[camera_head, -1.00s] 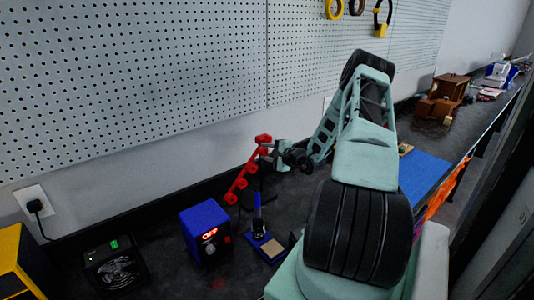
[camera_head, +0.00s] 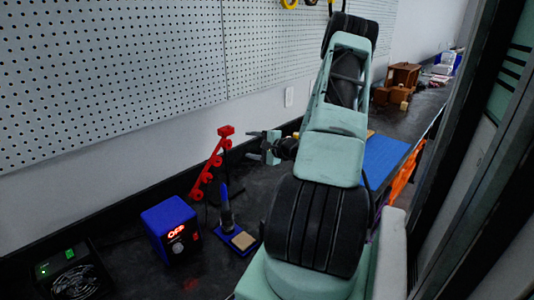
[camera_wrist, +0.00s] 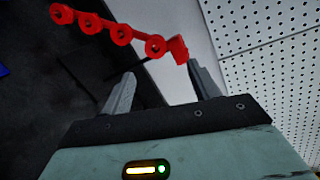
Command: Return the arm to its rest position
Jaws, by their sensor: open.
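My gripper (camera_head: 258,148) is in the head view, pointing left above the dark bench, beyond the soldering stand. In the wrist view my gripper (camera_wrist: 163,88) shows two grey fingers spread apart, with nothing between them. A red arm-like piece with several round rings (camera_head: 211,163) stands on the bench to the left of my gripper. In the wrist view the red piece (camera_wrist: 103,29) appears past the fingertips, apart from them. My arm rises from the lower right of the head view and bends over at the top.
A blue soldering station (camera_head: 170,228), an iron stand (camera_head: 240,241) and a black fan box (camera_head: 75,275) stand on the bench (camera_head: 130,230). A blue mat (camera_head: 385,158) and wooden boxes (camera_head: 400,80) lie beyond my arm. A pegboard wall (camera_head: 110,75) runs behind.

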